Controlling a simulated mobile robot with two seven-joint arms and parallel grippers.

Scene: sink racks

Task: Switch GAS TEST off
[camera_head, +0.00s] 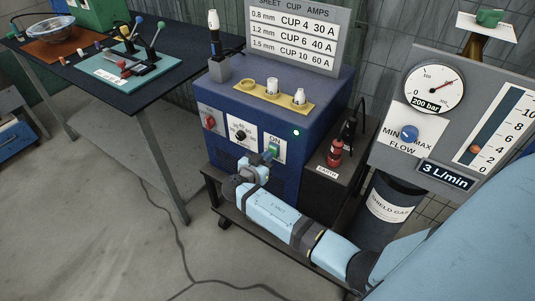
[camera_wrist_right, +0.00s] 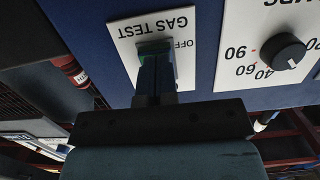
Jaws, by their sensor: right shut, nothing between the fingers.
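The GAS TEST switch (camera_head: 273,149) is a green rocker on a white plate on the front of the blue welding machine (camera_head: 285,185). In the head view the word ON shows above it. In the right wrist view the plate is upside down, with the words GAS TEST and OFF readable beside the green switch (camera_wrist_right: 150,46). My right gripper (camera_head: 268,156) is shut and empty, its fingertips at the switch and covering part of it. The closed fingers (camera_wrist_right: 154,62) also show in the wrist view. Whether they touch it, I cannot tell. My left gripper is not in view.
A black AMPS dial (camera_head: 240,135) and a red knob (camera_head: 210,121) sit left of the switch. A green lamp (camera_head: 295,132) glows at the machine's upper right. The flow panel (camera_head: 410,125) with a gauge stands at right. A dark workbench (camera_head: 95,85) stands at left.

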